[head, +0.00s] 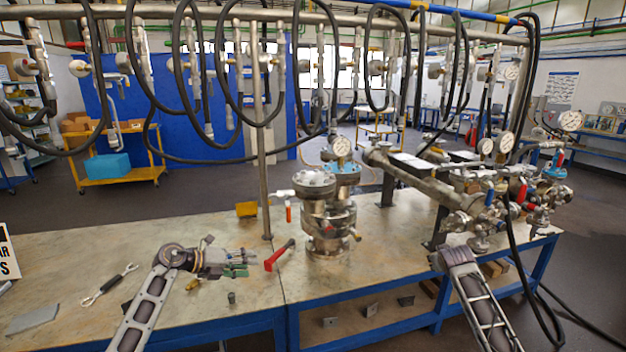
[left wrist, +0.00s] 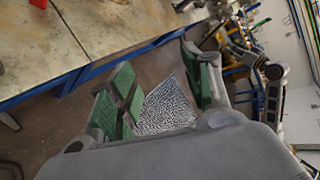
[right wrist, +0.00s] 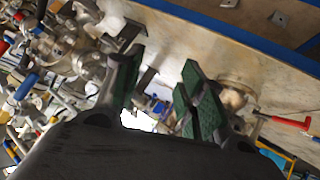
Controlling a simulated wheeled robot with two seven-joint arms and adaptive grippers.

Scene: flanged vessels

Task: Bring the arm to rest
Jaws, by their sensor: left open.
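My left gripper (head: 238,262) is over the near part of the workbench, left of a red-handled tool. In the left wrist view its green-padded fingers (left wrist: 158,88) stand apart with nothing between them. My right arm (head: 470,285) comes in at the lower right of the head view, in front of the valve assembly; its fingers are hard to make out there. In the right wrist view the right gripper's green-padded fingers (right wrist: 160,85) are apart and hold nothing.
A flanged vessel (head: 328,222) stands mid-bench (head: 100,245). The red-handled tool (head: 279,255) lies left of it, and a wrench (head: 108,284) farther left. A valve and gauge assembly (head: 480,205) fills the right end. Black hoses (head: 183,75) hang from the overhead rail. The left bench is mostly clear.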

